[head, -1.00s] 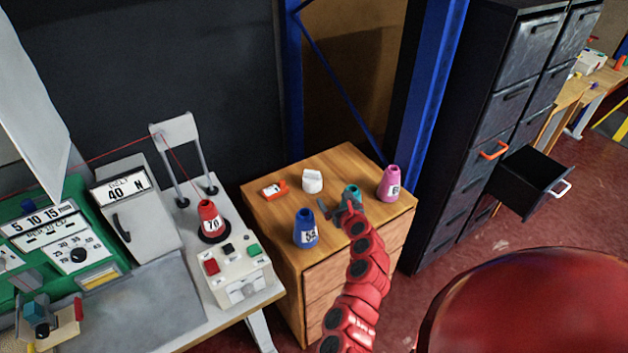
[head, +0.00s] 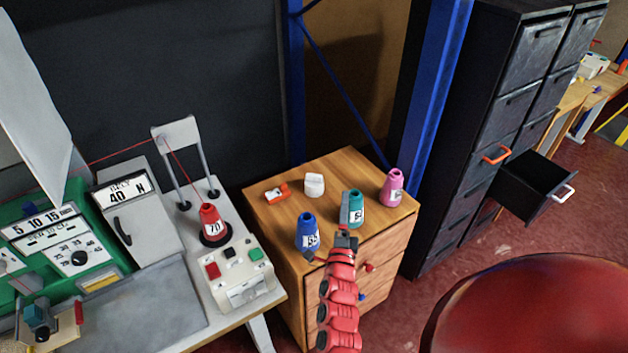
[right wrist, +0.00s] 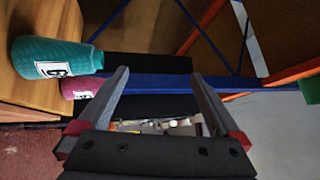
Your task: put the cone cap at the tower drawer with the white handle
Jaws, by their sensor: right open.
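A small white piece (head: 314,184), which may be the cone cap, sits on the wooden cabinet top; I cannot tell for sure. The tower drawer with the white handle (head: 563,192) is pulled out of the black drawer tower (head: 490,130), and its inside looks dark and empty. My right gripper (head: 330,234) is open and empty at the cabinet's front edge, between the blue cone (head: 307,232) and the teal cone (head: 356,210). In the right wrist view my open fingers (right wrist: 160,84) have nothing between them; the teal cone (right wrist: 50,65) is to their left. My left gripper is not in view.
A pink cone (head: 392,188) and an orange-and-white item (head: 277,193) also stand on the wooden cabinet (head: 350,158). A red cone (head: 211,222) is on the machine table at left. A blue post (head: 432,95) rises between cabinet and tower. An orange handle (head: 496,153) marks a closed tower drawer.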

